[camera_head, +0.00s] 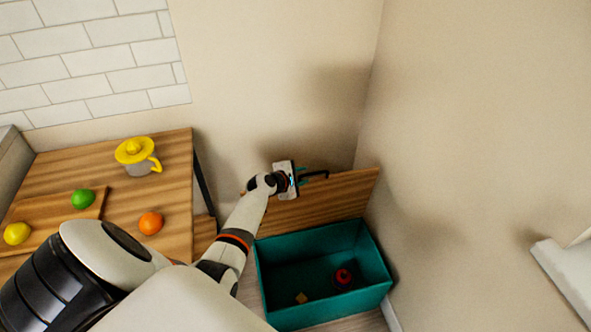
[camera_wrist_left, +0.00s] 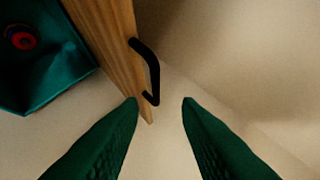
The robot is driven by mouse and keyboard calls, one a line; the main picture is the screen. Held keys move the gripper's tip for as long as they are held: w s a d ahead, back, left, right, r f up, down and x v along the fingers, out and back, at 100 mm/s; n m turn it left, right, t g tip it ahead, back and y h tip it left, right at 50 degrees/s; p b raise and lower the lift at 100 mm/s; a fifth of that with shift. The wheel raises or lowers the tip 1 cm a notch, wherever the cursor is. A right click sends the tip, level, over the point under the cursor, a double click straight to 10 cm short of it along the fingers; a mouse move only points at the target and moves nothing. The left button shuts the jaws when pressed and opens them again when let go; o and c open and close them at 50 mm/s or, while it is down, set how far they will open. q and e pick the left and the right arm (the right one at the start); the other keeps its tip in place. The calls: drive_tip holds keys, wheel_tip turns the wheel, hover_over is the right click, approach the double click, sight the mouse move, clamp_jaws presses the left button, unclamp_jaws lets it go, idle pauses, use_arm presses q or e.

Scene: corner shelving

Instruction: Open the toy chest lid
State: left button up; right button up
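The toy chest (camera_head: 280,315) is a teal box on the floor in the corner, and its inside shows. Its wooden lid (camera_head: 335,195) stands raised at the back of the box, near the wall. A black handle (camera_head: 315,175) is on the lid; it also shows in the left wrist view (camera_wrist_left: 154,68). My left gripper (camera_head: 301,177) is at the lid's top edge beside the handle. In the left wrist view its green fingers (camera_wrist_left: 161,104) are apart, with the handle's near end just beyond the tips and nothing gripped. My right gripper is out of view.
A red toy (camera_head: 343,277) and a small yellowish block (camera_head: 301,298) lie inside the chest. A wooden table (camera_head: 172,180) at left holds a yellow juicer (camera_head: 135,150), a lime (camera_head: 83,198), a lemon (camera_head: 17,233) and an orange (camera_head: 151,223). Walls close the corner behind.

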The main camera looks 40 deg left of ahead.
use_arm(q)
drive_tip(key=v, duration=0.3)
drive_tip(key=shift+s+r, duration=0.1)
drive_tip(key=shift+s, duration=0.05)
idle(0.5)
drive_tip(key=s+d+f+m+g, duration=0.3)
drive_tip(key=s+d+f+m, duration=0.15)
drive_tip(key=s+f, duration=0.5)
drive_tip(key=s+d+f+m+g, duration=0.35)
drive_tip(key=s+f+m, duration=0.3)
drive_tip(key=f, duration=0.65)
drive_tip(key=s+d+f+m+g, duration=0.1)
drive_tip(key=s+d+f+m, duration=0.2)
drive_tip(key=s, duration=0.8)
drive_tip(key=s+d+f+m+g, duration=0.2)
drive_tip(key=s+d+f+m, duration=0.2)
drive_tip(key=s+m, duration=0.3)
drive_tip(key=s+d+f+m+g, duration=0.1)
drive_tip(key=s+d+f+m, duration=0.2)
drive_tip(key=s, duration=1.3)
wheel_tip(320, 180, down, 3)
drive_tip(key=m, duration=0.3)
drive_tip(key=shift+s+d+g, duration=0.2)
drive_tip(key=shift+d+g, duration=0.15)
drive_tip(key=shift+d, duration=0.05)
